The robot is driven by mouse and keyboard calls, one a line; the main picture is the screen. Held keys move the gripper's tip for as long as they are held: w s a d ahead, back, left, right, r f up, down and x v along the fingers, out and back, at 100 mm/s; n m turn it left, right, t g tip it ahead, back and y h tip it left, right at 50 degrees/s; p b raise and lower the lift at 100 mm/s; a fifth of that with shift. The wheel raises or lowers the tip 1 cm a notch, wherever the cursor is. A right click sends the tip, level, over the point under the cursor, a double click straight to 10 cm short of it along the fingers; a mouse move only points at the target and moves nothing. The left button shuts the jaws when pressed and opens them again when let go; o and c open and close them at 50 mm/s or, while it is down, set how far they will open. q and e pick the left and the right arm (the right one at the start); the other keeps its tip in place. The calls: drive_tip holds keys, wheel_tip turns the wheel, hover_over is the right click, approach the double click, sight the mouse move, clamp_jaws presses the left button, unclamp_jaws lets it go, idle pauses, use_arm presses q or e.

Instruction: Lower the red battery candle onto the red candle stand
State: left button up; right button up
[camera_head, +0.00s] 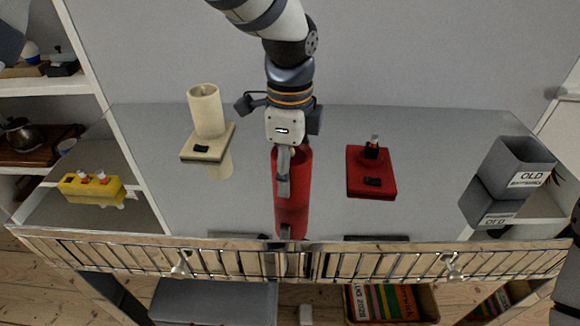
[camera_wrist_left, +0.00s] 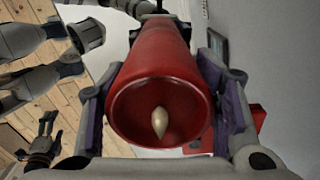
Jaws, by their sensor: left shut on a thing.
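The red battery candle (camera_head: 305,180) is upright in my left gripper (camera_head: 284,172), which is shut on it. In the left wrist view the candle (camera_wrist_left: 142,75) fills the middle, its hollow end with a pale flame tip facing the camera, between the two finger pads (camera_wrist_left: 160,115). The red candle stand (camera_head: 371,185) lies on the grey surface to the candle's right, apart from it. A small dark upright piece is at the stand's back and a black patch at its front. My right gripper (camera_wrist_left: 42,140) shows small at the left wrist view's lower left; its opening is unclear.
A cream candle (camera_head: 206,112) stands on a cream stand (camera_head: 192,151) at left. A yellow holder (camera_head: 92,188) is further left. A grey bin marked OLD (camera_head: 520,162) stands at right. A slatted rail (camera_head: 400,262) runs along the front edge. Grey surface between stand and bin is clear.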

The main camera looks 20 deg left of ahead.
use_arm(q)
drive_tip(key=shift+r+p, duration=0.65)
drive_tip(key=shift+r, duration=1.85)
use_arm(e)
drive_tip(key=shift+w+r+t, duration=0.4)
drive_tip(key=shift+w+r, duration=0.45)
drive_tip(key=shift+w, duration=0.05)
